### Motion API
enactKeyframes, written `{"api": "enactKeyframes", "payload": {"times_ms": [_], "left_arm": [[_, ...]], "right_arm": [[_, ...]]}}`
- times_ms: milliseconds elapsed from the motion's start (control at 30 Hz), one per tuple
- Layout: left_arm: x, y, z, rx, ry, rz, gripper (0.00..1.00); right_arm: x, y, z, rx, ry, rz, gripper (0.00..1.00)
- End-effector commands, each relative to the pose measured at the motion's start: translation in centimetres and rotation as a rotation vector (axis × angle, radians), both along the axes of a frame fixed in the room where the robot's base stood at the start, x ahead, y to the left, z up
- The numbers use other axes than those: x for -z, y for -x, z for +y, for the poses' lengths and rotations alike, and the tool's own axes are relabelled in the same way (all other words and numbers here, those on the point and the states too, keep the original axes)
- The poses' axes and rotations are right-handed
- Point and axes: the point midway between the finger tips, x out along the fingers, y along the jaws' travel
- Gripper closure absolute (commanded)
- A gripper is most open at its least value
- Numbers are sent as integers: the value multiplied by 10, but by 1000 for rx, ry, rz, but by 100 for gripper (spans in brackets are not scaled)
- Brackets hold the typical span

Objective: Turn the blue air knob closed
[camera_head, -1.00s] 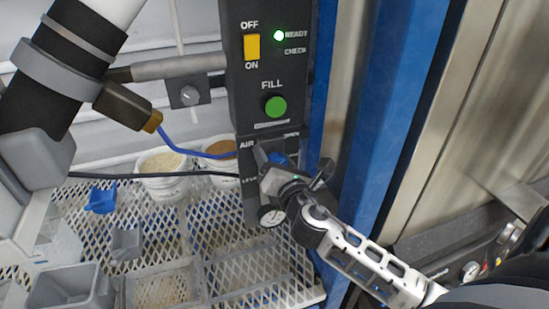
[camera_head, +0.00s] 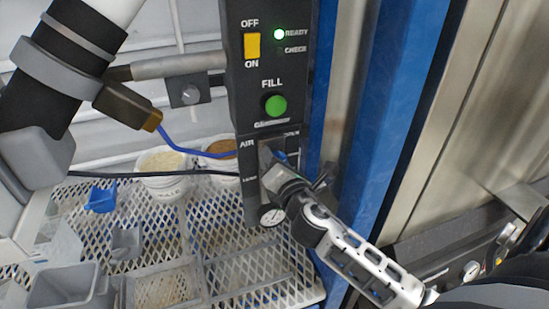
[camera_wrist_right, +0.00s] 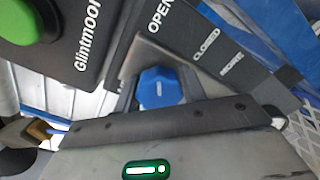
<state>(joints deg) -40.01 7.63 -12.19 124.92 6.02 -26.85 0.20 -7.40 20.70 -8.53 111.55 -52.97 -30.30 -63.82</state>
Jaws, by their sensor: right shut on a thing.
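The blue air knob (camera_head: 281,156) sits on the dark panel (camera_head: 250,172) beside the word AIR, largely hidden by my right gripper. In the right wrist view, the knob (camera_wrist_right: 158,86) shows as a faceted blue cap with a small pale mark, between the two fingers of my right gripper (camera_wrist_right: 158,92). The words OPEN and CLOSED are printed on the panel near it. In the head view my right gripper (camera_head: 275,161) is shut on the knob, its hand tilted. I cannot tell exactly where the knob's mark points.
Above are the green FILL button (camera_head: 275,106), a yellow ON/OFF switch (camera_head: 252,46) and a lit READY lamp (camera_head: 279,34). A gauge (camera_head: 272,215) is below. A blue post (camera_head: 385,110) stands close on the right. Buckets stand on the mesh shelf (camera_head: 235,245).

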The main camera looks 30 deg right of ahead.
Motion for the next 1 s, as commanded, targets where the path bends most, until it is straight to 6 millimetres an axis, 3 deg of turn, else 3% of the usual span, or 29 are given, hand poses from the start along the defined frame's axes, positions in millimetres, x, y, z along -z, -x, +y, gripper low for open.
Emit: {"api": "enactKeyframes", "payload": {"times_ms": [1000], "left_arm": [[-4,-3,1,1,-9,-4,64]], "right_arm": [[-1,0,0,4,-939,-225,82]]}}
